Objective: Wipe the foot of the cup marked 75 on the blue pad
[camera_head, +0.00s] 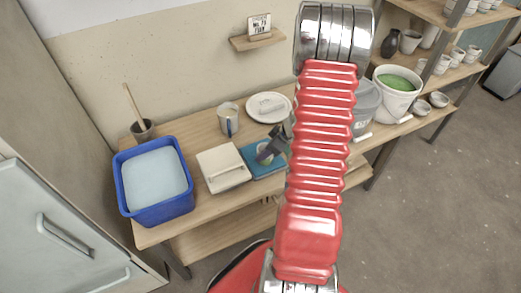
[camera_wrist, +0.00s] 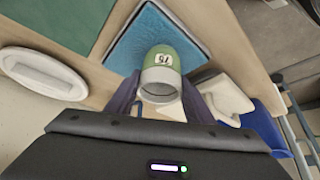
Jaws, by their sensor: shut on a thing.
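The cup marked 75 (camera_wrist: 162,70) is in my gripper in the wrist view. Its body is green with a pale grey rim. Its open mouth faces the camera and its other end points toward the blue pad (camera_wrist: 128,43). My gripper (camera_wrist: 160,104) is shut on the cup, one dark finger on each side. In the head view the blue pad (camera_head: 277,172) lies on the table, with my gripper (camera_head: 268,154) over it and the cup partly hidden. I cannot tell whether the foot touches the pad.
A white box (camera_head: 223,167) stands left of the pad, then a blue tub (camera_head: 180,207) of pale liquid. A white plate (camera_head: 252,103) and a grey cup (camera_head: 228,120) stand behind. A bucket with green glaze (camera_head: 395,103) is at right, beyond my arm.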

